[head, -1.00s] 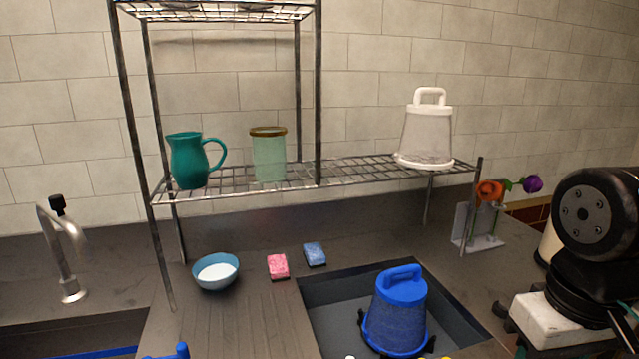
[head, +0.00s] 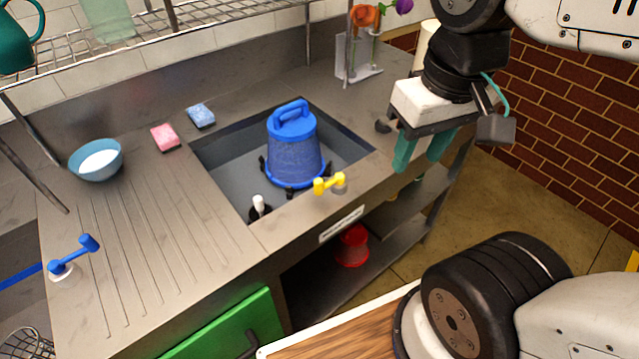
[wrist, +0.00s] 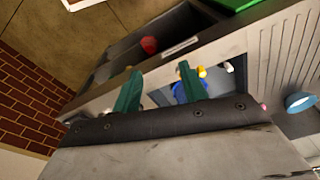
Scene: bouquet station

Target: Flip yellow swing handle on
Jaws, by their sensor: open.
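The yellow swing handle (head: 328,184) sits on the counter's front strip, in front of the sink basin. Its bar lies roughly level, pointing left from its grey base. My gripper (head: 424,150) is open and empty, with green fingers pointing down, to the right of the handle and apart from it. In the wrist view my gripper's two fingers (wrist: 157,92) are spread. A small yellow spot (wrist: 201,72) shows just beyond the right finger, likely the handle, mostly too small to read.
A blue lidded bucket (head: 295,148) stands in the sink basin, with a white-topped knob (head: 259,205) at its front left. A blue swing handle (head: 75,254) is at the far left. A flower holder (head: 357,55) stands behind my gripper. A red object (head: 352,246) is on the shelf below.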

